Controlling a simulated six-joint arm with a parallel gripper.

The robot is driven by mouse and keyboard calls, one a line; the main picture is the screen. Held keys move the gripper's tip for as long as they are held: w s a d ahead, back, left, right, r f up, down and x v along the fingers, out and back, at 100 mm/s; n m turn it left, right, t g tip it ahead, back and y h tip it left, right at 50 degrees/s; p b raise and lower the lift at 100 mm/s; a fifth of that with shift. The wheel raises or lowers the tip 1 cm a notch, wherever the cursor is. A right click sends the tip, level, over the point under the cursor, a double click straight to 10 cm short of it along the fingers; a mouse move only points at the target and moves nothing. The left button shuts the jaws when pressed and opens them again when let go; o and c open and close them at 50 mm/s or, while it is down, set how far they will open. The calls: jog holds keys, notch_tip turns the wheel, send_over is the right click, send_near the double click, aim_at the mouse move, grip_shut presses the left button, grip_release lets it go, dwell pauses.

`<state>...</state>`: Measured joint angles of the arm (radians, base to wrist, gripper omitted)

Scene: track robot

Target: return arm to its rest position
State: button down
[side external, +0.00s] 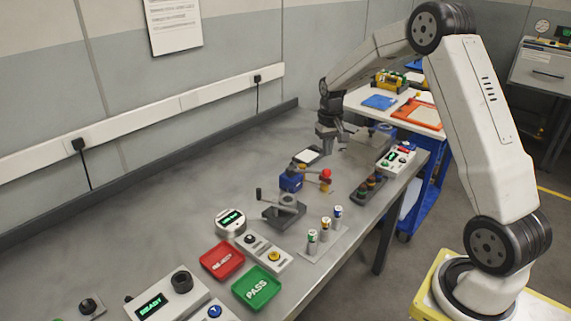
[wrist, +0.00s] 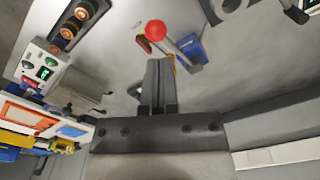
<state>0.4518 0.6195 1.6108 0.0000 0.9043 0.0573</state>
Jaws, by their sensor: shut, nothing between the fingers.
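My gripper (side external: 334,142) hangs above the grey bench (side external: 150,210), toward its far end, pointing down. In the wrist view my gripper (wrist: 158,62) has its two grey fingers together with nothing between them. My white arm reaches over the bench from its yellow-edged base at the right, with its elbow raised high. A red ball-topped lever (side external: 326,173) beside a blue block (side external: 291,181) stands on the bench nearer the camera than my gripper. The lever's red ball (wrist: 155,30) also shows just beyond the fingertips in the wrist view.
A red REJECT tray (side external: 222,260) and a green PASS tray (side external: 257,287) lie at the near end. Several small cylinders (side external: 325,228) stand by the bench's right edge. A blue cart (side external: 433,175) with tools on top stands behind the bench. A wall borders the left.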

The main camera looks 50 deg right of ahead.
jog(key=s+a+n+t, duration=0.1)
jog(key=s+a+n, duration=0.2)
jog(key=s+a, duration=0.5)
jog(key=s+a+n+t, duration=0.1)
jog(key=s+a+n, duration=0.1)
jog(key=s+a, duration=0.6)
jog(key=a, duration=0.5)
jog(key=shift+s+a+f+n+t, duration=0.2)
jog(key=shift+s+a+n+t, duration=0.1)
jog(key=shift+a+n, duration=0.1)
